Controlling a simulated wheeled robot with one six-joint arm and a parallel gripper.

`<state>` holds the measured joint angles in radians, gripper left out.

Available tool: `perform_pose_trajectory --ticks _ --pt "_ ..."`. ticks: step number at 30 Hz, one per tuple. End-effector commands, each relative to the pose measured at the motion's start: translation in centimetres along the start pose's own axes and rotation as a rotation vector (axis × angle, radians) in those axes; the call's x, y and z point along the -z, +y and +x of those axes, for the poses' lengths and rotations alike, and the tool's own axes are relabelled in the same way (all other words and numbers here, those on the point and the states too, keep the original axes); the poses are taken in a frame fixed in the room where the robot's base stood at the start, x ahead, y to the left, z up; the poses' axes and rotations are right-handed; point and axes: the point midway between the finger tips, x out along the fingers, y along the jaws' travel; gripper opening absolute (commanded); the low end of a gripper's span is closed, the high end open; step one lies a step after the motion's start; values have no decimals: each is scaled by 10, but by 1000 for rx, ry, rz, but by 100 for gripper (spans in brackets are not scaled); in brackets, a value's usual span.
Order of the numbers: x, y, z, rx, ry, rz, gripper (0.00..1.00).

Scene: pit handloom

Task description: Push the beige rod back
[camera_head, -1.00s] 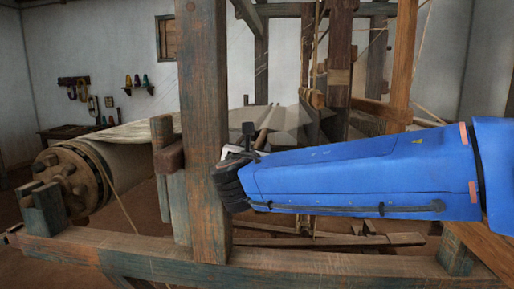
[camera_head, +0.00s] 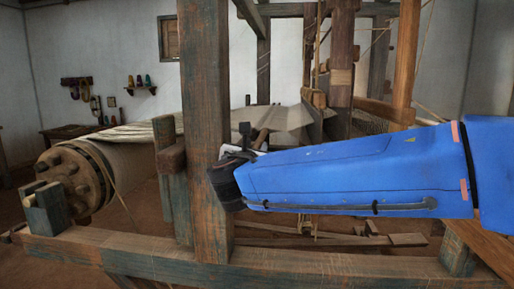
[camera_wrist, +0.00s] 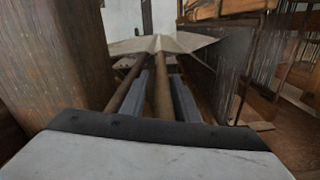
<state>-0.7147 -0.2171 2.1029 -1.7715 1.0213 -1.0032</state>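In the wrist view the beige rod (camera_wrist: 163,98) runs away from me, between the two grey fingers of my gripper (camera_wrist: 163,88). The fingers stand apart, with a gap showing on the rod's left side. A darker brown rod (camera_wrist: 128,95) lies to the left, outside the fingers. Both rods run toward a pale cloth (camera_wrist: 178,42). In the head view my blue arm reaches left and its end is beside the upright wooden post (camera_head: 206,120). The fingertips are hidden there.
The thick post (camera_wrist: 60,70) stands close on the left of my gripper. Dark loom frames with threads (camera_wrist: 250,65) stand on the right. A lower beam (camera_head: 300,268) crosses the front. The large cloth roller (camera_head: 75,180) is at the left.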

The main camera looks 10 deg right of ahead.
Motion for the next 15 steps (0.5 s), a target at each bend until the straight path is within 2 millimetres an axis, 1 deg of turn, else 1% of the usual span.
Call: perform_pose_trajectory --ticks 8,11,14,15 --pt "0 1 0 -3 0 0 36" --pt "-1 -2 0 -2 0 1 36" --pt "-3 -9 0 -2 -1 1 36" --pt "-3 -9 -4 -4 0 2 36"
